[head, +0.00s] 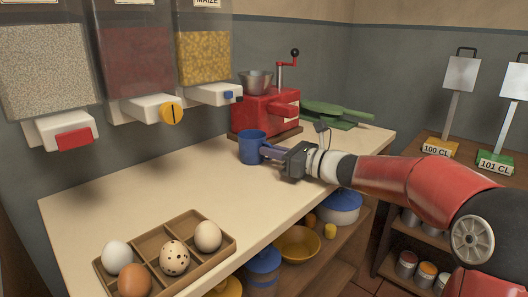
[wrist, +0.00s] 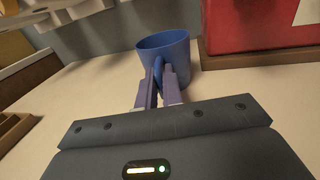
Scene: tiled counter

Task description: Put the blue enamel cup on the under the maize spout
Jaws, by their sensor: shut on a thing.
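The blue enamel cup (head: 252,148) stands upright on or just above the counter, in front of the red grinder. My gripper (head: 268,152) reaches it from the right and is shut on its handle. In the wrist view the cup (wrist: 170,47) is ahead, with both fingers (wrist: 161,80) closed around its handle. The maize dispenser (head: 203,56) hangs on the wall at the upper left, full of yellow grain. Its white spout (head: 213,94) with a blue knob is above and to the left of the cup. The cup's inside bottom is hidden.
The red grinder (head: 262,112) stands on a wooden base right behind the cup. An egg tray (head: 190,262) with several eggs is at the front left of the counter (head: 120,200). Two other dispensers (head: 46,70) (head: 134,50) hang further left. The counter below the spouts is clear.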

